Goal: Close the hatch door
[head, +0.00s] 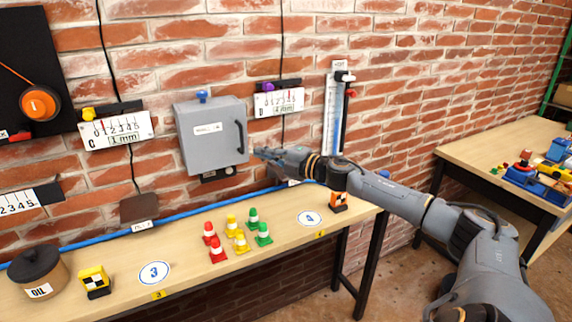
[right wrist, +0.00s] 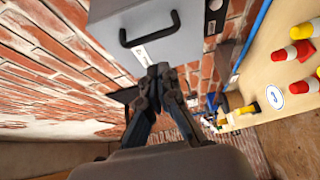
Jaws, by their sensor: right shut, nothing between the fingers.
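The hatch is a grey wall box; its door (head: 208,132) faces me with a white label and a dark vertical handle (head: 240,137) near its right edge. No wide gap shows around the door; I cannot tell if it is fully flush. My right gripper (head: 257,153) is just right of the box's lower right edge. In the right wrist view its fingertips (right wrist: 158,72) are together and empty, close to the grey door (right wrist: 165,45), with the handle (right wrist: 150,28) beyond them. I cannot tell if they touch it. My left gripper is not in view.
Below is a wooden bench (head: 185,268) with several small cones, an oil pot (head: 38,275) and checkered blocks. Gauge cards (head: 115,131) and cables hang on the brick wall (head: 370,90) either side of the box. A second table (head: 480,150) stands at the right.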

